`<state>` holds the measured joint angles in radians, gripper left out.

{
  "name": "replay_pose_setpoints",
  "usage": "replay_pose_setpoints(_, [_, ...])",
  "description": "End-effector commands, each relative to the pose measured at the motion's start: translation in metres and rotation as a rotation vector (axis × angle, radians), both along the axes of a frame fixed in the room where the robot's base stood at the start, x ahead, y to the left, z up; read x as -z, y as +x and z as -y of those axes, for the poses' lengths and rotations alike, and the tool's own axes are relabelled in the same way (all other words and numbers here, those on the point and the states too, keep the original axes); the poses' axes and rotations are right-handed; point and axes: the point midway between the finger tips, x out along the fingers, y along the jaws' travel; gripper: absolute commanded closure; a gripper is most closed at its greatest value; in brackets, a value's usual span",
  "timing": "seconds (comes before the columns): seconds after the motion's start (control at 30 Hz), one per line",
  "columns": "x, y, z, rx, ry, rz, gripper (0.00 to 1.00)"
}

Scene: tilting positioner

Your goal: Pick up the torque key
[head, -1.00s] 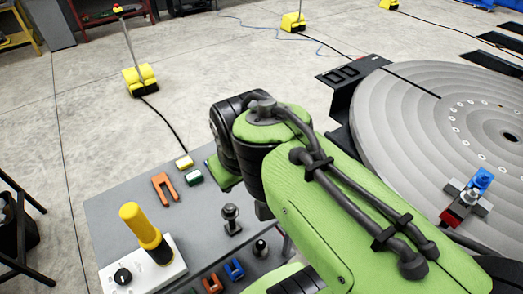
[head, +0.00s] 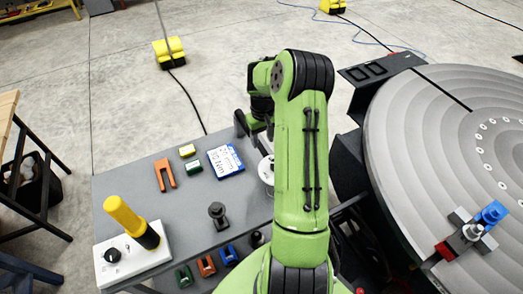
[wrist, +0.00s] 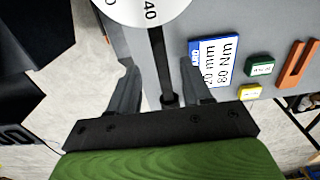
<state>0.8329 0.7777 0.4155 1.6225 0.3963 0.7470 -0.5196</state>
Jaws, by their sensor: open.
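A tool with a round white dial (wrist: 145,8) and a thin black shaft (wrist: 157,55) appears to be the torque key. In the wrist view, the shaft runs down between my two fingers, with a dark collar at its lower end. My gripper (wrist: 158,72) is open, one finger on each side of the shaft, with visible gaps. In the head view, the white dial (head: 265,170) shows partly at the grey table's right side, behind my arm. My gripper (head: 255,125) is small and dark there, partly hidden by my wrist.
On the grey table (head: 195,215) lie a blue-edged card (head: 226,161), an orange fork (head: 165,175), small green and yellow blocks, a black post (head: 217,215) and a yellow-handled box (head: 132,222). A large round grey positioner plate (head: 420,120) stands at the right.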

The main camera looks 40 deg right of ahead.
Motion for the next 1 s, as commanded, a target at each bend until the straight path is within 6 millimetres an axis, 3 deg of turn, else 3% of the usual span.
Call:
replay_pose_setpoints(0.4, [0.065,0.002,0.000,0.000,0.002,-0.001,0.51])
replay_pose_setpoints(0.7, [0.074,0.002,0.000,-0.001,-0.001,0.002,0.53])
replay_pose_setpoints(1.0, [0.074,0.002,0.000,-0.001,-0.001,0.002,0.99])
